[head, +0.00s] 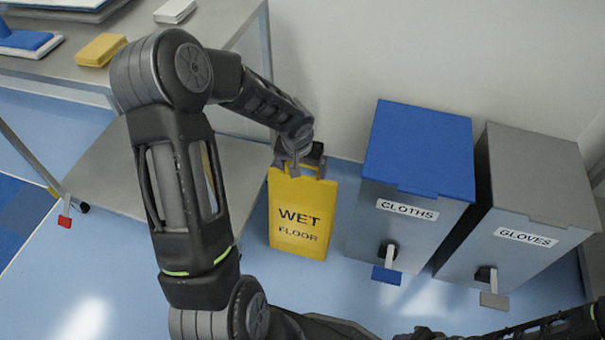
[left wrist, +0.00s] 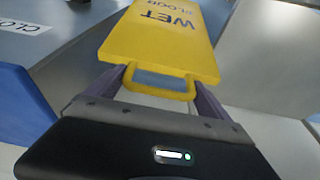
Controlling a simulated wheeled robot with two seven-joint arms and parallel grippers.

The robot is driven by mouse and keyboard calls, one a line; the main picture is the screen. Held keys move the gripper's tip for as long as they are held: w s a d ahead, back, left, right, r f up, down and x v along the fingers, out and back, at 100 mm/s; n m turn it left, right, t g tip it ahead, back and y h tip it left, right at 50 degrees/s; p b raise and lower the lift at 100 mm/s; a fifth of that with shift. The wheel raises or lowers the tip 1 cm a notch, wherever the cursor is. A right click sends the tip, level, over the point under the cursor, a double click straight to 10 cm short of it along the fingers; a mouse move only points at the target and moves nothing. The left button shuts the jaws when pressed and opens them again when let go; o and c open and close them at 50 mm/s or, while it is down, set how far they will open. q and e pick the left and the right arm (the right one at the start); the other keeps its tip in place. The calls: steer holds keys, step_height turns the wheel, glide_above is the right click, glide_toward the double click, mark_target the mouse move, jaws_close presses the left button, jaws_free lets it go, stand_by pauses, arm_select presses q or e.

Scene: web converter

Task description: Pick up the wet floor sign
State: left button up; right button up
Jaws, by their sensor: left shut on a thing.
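The yellow wet floor sign (head: 301,216) stands upright on the blue floor, between the metal table and the blue-lidded bin, with its "WET FLOOR" face toward me. My left gripper (head: 299,170) is at the sign's top edge. In the left wrist view, the sign (left wrist: 165,38) extends away from the gripper (left wrist: 158,84), and its fingers are at the two sides of the handle loop at the top. The gripper is shut on that handle. Part of my right arm shows at the bottom right of the head view, but its gripper is out of sight.
The blue-lidded CLOTHS bin (head: 417,150) and the grey GLOVES bin (head: 535,175) stand right of the sign, with foot pedals in front. A metal table (head: 70,68) with a lower shelf (head: 240,165) is at left, holding a yellow sponge-like block (head: 101,50). Floor in front is clear.

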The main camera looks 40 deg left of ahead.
arm_select(q)
steer(key=shift+r, duration=0.95)
